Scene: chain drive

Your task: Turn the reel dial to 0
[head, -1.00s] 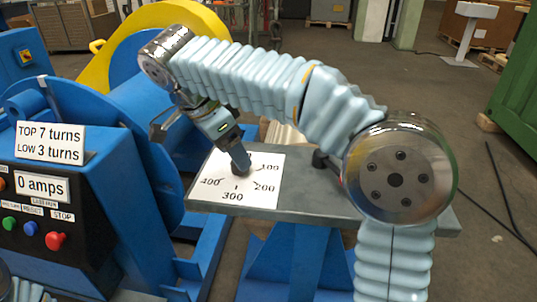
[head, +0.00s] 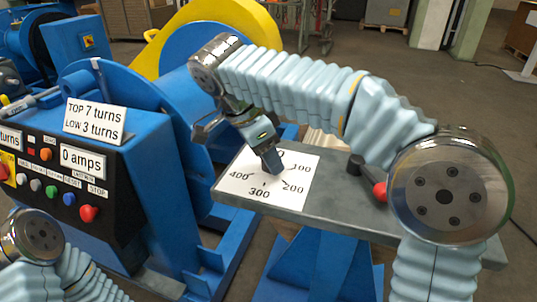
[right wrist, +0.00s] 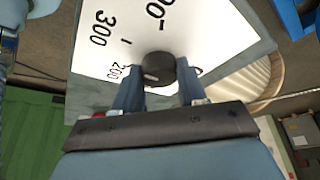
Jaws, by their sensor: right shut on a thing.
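The reel dial is a white plate (head: 240,190) with numbers around it on a grey shelf; 100, 200, 300 and 400 are readable in the head view. Its black round knob (right wrist: 158,68) shows in the right wrist view with a short white mark on its face, on the side towards 200. My left gripper is out of view; only part of my left arm shows.
A lever with a red ball (head: 380,191) stands on the grey shelf (head: 335,212), right of the dial and near my right arm. The control box (head: 75,190), with buttons and a "0 amps" display, stands left. A large blue and yellow reel (head: 180,50) is behind.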

